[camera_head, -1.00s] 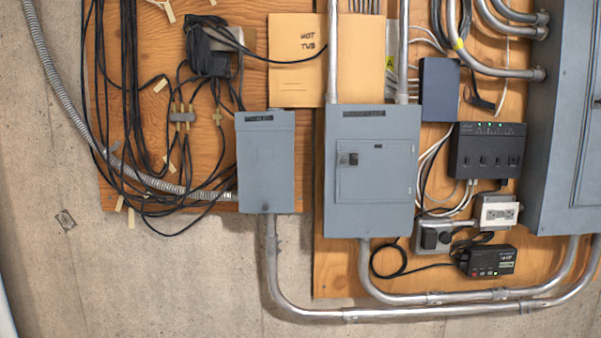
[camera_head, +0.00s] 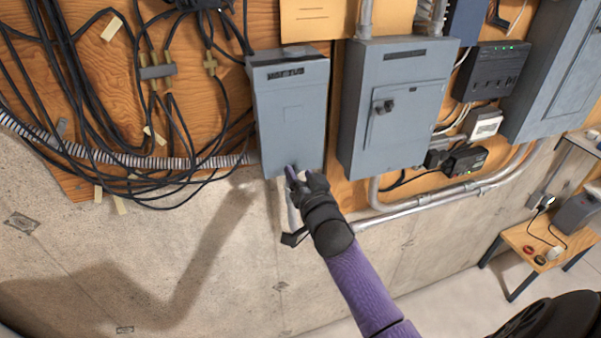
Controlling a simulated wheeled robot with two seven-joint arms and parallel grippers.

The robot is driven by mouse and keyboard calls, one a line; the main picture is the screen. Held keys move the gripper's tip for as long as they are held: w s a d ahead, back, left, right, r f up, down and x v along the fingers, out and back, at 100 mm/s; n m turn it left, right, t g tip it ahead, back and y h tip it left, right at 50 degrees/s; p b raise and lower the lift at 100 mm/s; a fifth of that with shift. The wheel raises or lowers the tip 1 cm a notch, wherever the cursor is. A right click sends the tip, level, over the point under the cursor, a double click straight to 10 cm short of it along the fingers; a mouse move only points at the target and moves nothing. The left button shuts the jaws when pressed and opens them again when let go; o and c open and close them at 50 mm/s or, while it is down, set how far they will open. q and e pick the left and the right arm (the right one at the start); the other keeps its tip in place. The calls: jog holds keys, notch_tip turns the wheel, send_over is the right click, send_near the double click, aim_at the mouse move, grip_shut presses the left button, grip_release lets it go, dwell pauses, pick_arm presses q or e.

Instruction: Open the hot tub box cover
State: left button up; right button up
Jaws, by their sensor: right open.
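The hot tub box (camera_head: 291,112) is the smaller grey metal box left of centre on the wall, and its front cover is down and shut. My right gripper (camera_head: 290,176) is at the lower edge of that cover, close to it or touching; I cannot tell which. It is open. One finger shows at the cover's bottom and a dark part sticks out lower left below the box. My right arm in its purple sleeve comes up from the lower right. My left gripper is not in view.
A larger grey breaker box (camera_head: 394,105) hangs just to the right. Loose black cables (camera_head: 110,110) hang on the wood panel at left. A metal conduit (camera_head: 440,200) runs below the boxes. A small wooden table (camera_head: 545,240) stands at right on the floor.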

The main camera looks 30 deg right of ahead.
jog(key=shift+w, duration=0.45)
jog(key=shift+s, duration=0.1)
grip_shut()
dwell(1.0)
